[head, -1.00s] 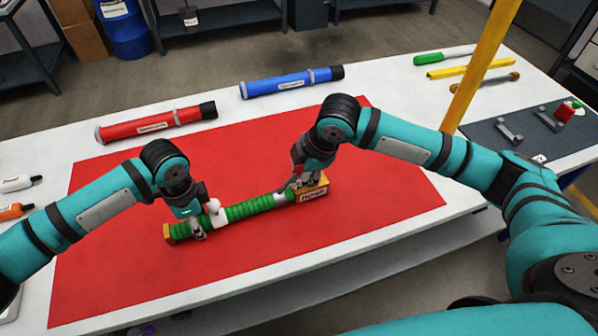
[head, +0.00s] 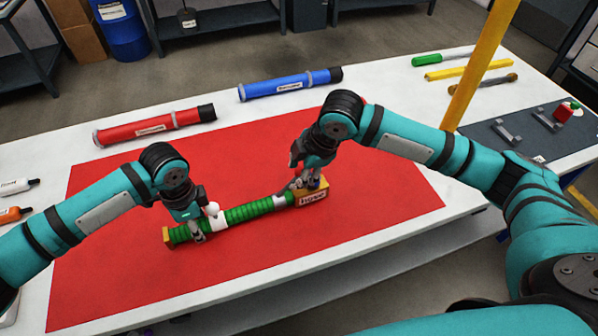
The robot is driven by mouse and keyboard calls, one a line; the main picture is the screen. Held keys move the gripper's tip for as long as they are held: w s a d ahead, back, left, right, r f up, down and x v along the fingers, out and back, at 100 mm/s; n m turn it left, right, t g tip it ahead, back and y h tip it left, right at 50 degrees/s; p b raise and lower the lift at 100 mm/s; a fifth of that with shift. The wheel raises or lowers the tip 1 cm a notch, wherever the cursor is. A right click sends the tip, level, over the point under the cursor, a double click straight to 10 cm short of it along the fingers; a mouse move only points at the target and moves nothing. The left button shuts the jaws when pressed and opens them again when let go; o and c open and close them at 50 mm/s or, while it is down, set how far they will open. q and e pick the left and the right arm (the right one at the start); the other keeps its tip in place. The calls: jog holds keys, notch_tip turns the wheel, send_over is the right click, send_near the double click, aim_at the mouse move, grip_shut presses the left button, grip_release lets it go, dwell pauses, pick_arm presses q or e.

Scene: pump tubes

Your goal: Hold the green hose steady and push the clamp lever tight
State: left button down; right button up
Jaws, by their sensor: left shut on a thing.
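The green ribbed hose (head: 246,212) lies on the red mat (head: 365,245), with a yellow piece at its left end and a yellow labelled block (head: 312,196) at its right end. My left gripper (head: 199,235) is shut on the green hose near its left end, beside a white band with a round white knob (head: 212,209). My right gripper (head: 299,184) is over the hose's right end, by another white band (head: 280,201) and the block. Its fingers are small and partly hidden, so I cannot tell their opening. I cannot make out the clamp lever clearly there.
A red tube (head: 150,129) and a blue tube (head: 290,86) lie behind the mat. Tools and a yellow bar (head: 470,69) lie at the back right, past a yellow post (head: 482,62). A dark mat with grey brackets (head: 507,133) is at right. The mat's front is clear.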

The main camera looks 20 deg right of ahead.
jog(key=o, duration=0.4)
jog(key=shift+s+f, duration=0.1)
jog(key=shift+v, duration=3.5)
pick_arm(q)
jog(key=c, duration=0.8)
grip_release()
jog(key=shift+c, duration=0.2)
notch_tip(320, 180, up, 12)
pick_arm(e)
jog(key=shift+s+f, duration=0.1)
jog(key=shift+s, duration=0.05)
